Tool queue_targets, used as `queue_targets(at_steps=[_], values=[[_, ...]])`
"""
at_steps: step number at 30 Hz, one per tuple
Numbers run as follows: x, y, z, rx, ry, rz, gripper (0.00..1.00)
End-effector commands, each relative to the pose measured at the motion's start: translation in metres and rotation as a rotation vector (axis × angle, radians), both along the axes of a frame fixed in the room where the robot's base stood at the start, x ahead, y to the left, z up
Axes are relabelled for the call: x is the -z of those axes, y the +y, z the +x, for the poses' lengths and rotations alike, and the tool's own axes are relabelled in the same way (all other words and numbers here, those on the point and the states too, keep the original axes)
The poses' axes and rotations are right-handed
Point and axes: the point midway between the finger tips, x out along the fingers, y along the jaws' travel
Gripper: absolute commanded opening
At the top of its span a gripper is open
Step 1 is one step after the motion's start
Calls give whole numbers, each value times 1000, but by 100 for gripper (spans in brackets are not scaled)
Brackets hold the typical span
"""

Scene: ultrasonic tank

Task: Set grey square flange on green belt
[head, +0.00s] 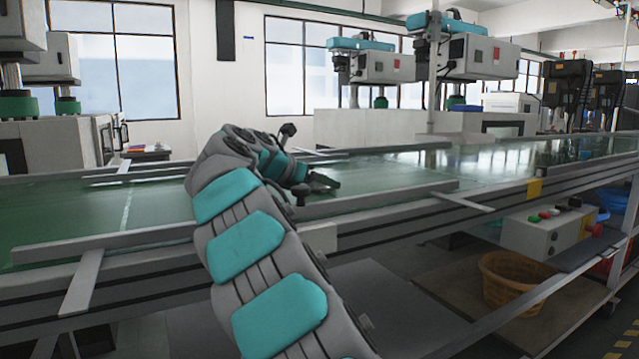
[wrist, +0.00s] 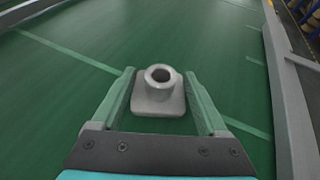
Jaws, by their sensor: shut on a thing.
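The grey square flange (wrist: 158,98), a square plate with a round hollow neck, sits between the two fingers of my gripper (wrist: 160,100) in the wrist view. The fingers are shut on it, and its neck faces the camera. The green belt (wrist: 60,85) fills the view behind and around the flange. I cannot tell whether the flange touches the belt. In the head view, my gripper (head: 322,184) is low over the green belt (head: 385,172); the flange cannot be made out there.
Metal rails run along the belt, with the near rail (head: 400,195) close to my arm. A control box (head: 550,230) and an orange basket (head: 515,280) are below the belt at the right. Machines stand behind the belt. The belt to the left (head: 60,220) is clear.

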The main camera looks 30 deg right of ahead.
Motion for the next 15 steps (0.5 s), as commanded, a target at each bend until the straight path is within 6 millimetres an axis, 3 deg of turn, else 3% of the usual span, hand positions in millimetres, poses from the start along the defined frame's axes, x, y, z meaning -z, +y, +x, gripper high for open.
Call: queue_targets(at_steps=[10, 11, 15], values=[[1, 0, -1, 1, -1, -1, 14], [2, 0, -1, 2, -2, 0, 78], [2, 0, 0, 1, -2, 0, 94]])
